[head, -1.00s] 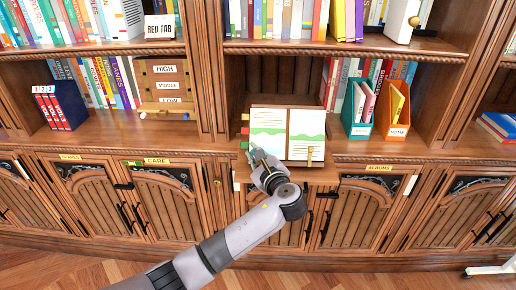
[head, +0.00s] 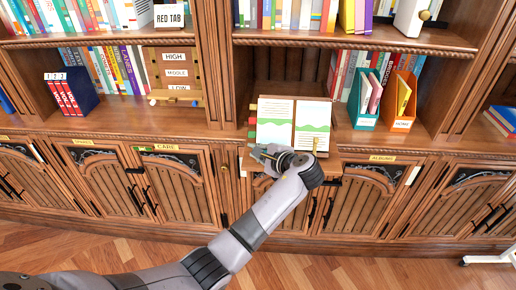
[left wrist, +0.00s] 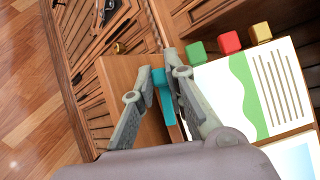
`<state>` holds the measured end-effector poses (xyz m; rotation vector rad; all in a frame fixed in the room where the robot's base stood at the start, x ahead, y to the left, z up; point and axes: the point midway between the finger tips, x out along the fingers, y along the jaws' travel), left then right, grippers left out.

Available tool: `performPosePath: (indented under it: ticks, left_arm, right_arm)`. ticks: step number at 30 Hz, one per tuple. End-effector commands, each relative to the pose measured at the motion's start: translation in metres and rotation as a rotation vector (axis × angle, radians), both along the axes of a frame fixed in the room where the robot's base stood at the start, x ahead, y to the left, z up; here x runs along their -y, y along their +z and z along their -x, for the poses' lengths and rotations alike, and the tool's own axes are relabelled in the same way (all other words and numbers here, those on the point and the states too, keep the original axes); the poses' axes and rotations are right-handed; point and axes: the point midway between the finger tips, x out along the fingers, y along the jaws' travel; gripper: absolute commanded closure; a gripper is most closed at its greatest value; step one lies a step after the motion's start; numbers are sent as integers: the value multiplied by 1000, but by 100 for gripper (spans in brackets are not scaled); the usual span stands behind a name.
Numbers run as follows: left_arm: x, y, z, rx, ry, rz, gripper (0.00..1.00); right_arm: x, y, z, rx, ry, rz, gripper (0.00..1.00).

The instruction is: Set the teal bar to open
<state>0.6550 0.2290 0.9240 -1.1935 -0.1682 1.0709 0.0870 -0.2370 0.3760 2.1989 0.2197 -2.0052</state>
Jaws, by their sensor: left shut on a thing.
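The teal bar (left wrist: 165,96) shows in the left wrist view between the two fingers of my left gripper (left wrist: 166,90), which is shut on it. It lies at a brown wooden edge beside the open book (left wrist: 245,85). In the head view my left gripper (head: 262,152) is at the front left corner of the open book (head: 275,121), and I cannot make out the teal bar there. My right gripper is not in view.
Green (left wrist: 197,52), red (left wrist: 230,42) and yellow (left wrist: 261,33) blocks line the book's left edge. A teal file box (head: 364,121) and an orange one (head: 400,124) stand to the right. Cabinet doors (head: 172,187) are below the ledge.

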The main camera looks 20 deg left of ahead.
Motion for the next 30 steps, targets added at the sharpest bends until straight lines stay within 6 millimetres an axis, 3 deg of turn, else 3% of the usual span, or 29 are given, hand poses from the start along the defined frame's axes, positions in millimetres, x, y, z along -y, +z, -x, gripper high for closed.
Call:
performPosePath:
  ticks: [14, 15, 24, 30]
  left_arm:
    - [0, -1, 0, 3, 10, 12, 100]
    - [0, -1, 0, 3, 10, 12, 86]
    - [0, -1, 0, 3, 9, 12, 67]
    - [0, 0, 0, 3, 9, 12, 67]
  right_arm:
    - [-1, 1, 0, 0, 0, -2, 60]
    - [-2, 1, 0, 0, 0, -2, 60]
    - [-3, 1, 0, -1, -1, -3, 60]
    - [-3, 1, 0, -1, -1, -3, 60]
